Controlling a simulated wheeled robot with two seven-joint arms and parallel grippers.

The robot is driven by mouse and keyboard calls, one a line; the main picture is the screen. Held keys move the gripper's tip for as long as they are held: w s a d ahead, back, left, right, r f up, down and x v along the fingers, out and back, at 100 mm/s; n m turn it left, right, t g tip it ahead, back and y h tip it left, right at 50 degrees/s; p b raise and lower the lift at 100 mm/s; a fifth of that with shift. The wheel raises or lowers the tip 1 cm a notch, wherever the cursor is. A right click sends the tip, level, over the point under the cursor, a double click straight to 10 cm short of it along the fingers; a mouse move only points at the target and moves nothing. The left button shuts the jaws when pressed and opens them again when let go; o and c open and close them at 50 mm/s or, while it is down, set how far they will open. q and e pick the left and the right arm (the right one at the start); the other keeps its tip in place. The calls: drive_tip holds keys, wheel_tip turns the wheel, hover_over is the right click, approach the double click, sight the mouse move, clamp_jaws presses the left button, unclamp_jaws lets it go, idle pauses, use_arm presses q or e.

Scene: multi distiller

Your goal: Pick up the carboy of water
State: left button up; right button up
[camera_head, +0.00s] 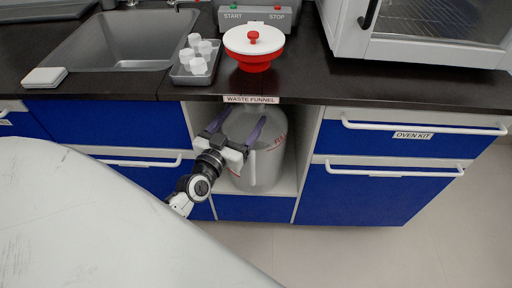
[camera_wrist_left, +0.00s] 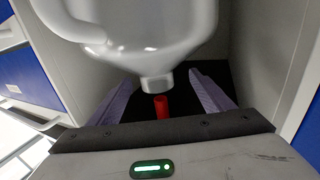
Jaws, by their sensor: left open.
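The carboy (camera_head: 265,168) is a translucent whitish jug with red markings. It stands in the open cabinet bay under the counter. In the left wrist view the carboy (camera_wrist_left: 150,30) appears neck down, with a loop handle at left and a short red tube (camera_wrist_left: 161,106) at its mouth. My left gripper (camera_head: 243,118) is open at the carboy's upper part, its purple fingers spread. In the left wrist view the neck lies between the left gripper's fingers (camera_wrist_left: 163,88). I cannot tell whether they touch it. My right gripper is not in view.
The bay's side walls are close on both sides, and the black counter edge (camera_head: 330,101) with the waste funnel label (camera_head: 251,99) overhangs. A red and white funnel (camera_head: 253,43), a tray of white cups (camera_head: 178,76) and an oven (camera_head: 420,30) stand above. Blue drawers (camera_head: 385,195) flank the bay.

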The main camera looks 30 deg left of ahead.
sight(250, 112)
use_arm(q)
drive_tip(key=shift+w+a+r, duration=0.1)
drive_tip(key=shift+w+r, duration=0.05)
drive_tip(key=shift+w, duration=1.45)
drive_tip(key=shift+w+r, duration=0.15)
drive_tip(key=shift+w, duration=1.4)
drive_tip(key=shift+f, duration=0.1)
clamp_jaws()
drive_tip(key=shift+w+a+r, duration=0.1)
drive_tip(key=shift+r, duration=0.65)
drive_tip(key=shift+f, duration=0.15)
